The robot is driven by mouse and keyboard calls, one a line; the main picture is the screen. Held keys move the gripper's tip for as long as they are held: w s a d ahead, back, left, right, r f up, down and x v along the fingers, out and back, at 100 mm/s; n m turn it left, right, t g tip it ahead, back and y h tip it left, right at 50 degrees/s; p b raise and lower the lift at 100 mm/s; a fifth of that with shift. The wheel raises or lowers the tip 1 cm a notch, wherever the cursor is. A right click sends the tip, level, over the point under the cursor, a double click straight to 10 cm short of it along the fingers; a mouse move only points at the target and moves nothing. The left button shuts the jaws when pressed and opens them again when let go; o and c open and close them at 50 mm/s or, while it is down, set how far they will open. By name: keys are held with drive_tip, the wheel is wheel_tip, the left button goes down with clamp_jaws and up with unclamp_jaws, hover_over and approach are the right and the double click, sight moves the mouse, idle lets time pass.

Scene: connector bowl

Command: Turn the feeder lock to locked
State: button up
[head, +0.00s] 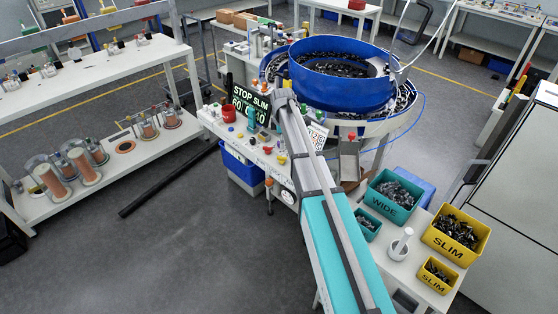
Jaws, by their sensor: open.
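The blue bowl feeder (340,100) stands at the back centre, with many dark connectors inside it. A white control bench (225,130) stands at its front left and carries several small coloured controls. Among them are a red knob (229,114), a teal upright piece (251,119) and a yellow piece (281,160). I cannot tell which of these is the feeder lock or how it is turned. A black display (250,103) behind them reads "STOP SLIM" with digits below, partly covered.
At right, a bench holds a teal WIDE bin (376,206) and a yellow SLIM bin (432,241). A black bar (165,182) lies on the floor; the grey floor at lower left is clear.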

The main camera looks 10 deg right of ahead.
sight(282, 157)
drive_tip(key=shift+f+b, duration=3.5)
drive_tip(key=shift+f, duration=0.35)
clamp_jaws()
